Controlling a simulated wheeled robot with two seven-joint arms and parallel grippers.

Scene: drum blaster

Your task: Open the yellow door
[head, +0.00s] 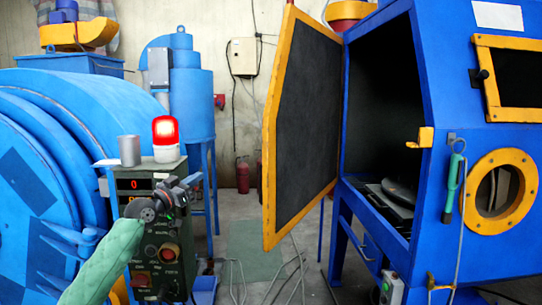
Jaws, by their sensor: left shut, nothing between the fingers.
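The yellow-framed door (305,120) with a dark inner panel stands swung open from the blue blasting cabinet (437,80). Its hinge side is at the cabinet's left edge, and the dark inside of the cabinet shows. A yellow latch piece (421,138) sits on the opening's right edge. My left gripper (188,183) is shut and empty, in front of the control box and well to the left of the door, not touching it. My right gripper is not in view.
The control box (160,250) carries a lit red beacon (166,138) and a grey cylinder (129,151). A large blue drum (50,160) fills the left. Hoses (285,275) lie on the floor below the door. A green-handled tool (453,183) hangs on the cabinet.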

